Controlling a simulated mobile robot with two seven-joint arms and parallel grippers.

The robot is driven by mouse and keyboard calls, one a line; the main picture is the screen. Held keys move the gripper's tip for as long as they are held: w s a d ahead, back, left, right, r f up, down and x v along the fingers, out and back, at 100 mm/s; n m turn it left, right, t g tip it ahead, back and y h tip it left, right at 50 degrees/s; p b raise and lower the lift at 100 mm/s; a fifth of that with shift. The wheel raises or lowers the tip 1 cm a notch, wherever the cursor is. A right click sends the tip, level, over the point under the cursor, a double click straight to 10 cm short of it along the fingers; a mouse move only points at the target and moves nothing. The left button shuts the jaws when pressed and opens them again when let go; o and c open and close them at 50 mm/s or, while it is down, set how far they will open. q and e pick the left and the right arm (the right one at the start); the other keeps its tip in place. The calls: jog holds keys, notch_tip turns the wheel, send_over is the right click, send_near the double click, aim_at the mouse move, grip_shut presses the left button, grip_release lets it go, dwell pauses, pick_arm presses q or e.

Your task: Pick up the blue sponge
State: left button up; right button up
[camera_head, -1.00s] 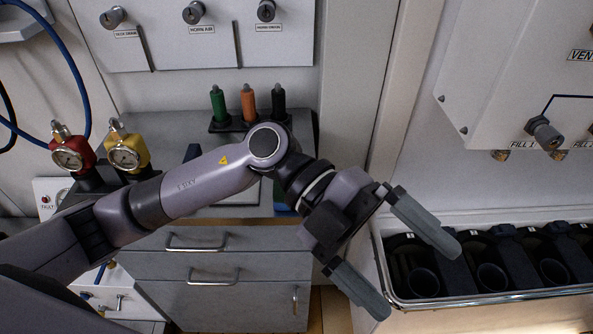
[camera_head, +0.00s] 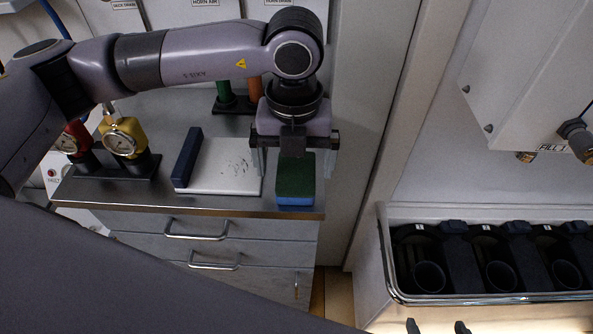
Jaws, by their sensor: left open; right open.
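The blue sponge (camera_head: 295,182) lies on the grey counter near its front right corner. Its top is dark green and its front side is blue. My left gripper (camera_head: 294,162) points down over the back of the sponge, its fingers spread to either side. It is open, and nothing shows held in it. Its wrist hides the area behind the sponge. I cannot tell how high the fingertips are above the counter. Two dark fingertips of my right gripper (camera_head: 437,328) show at the bottom edge, apart and empty; the rest of it is out of view.
A white board with a dark blue bar (camera_head: 187,158) lies just left of the sponge. Green (camera_head: 224,92) and orange markers stand behind. Gauges, one yellow (camera_head: 122,138), stand at the counter's left. A bin of black holders (camera_head: 390,270) is at the right, beyond a gap.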

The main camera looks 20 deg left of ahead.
aim_at(296, 175)
pick_arm(q)
jog(key=shift+w+f, duration=0.2)
jog(key=shift+f, duration=1.5)
jog(key=shift+c, duration=0.3)
jog(key=c, duration=1)
jog(key=shift+c, duration=0.2)
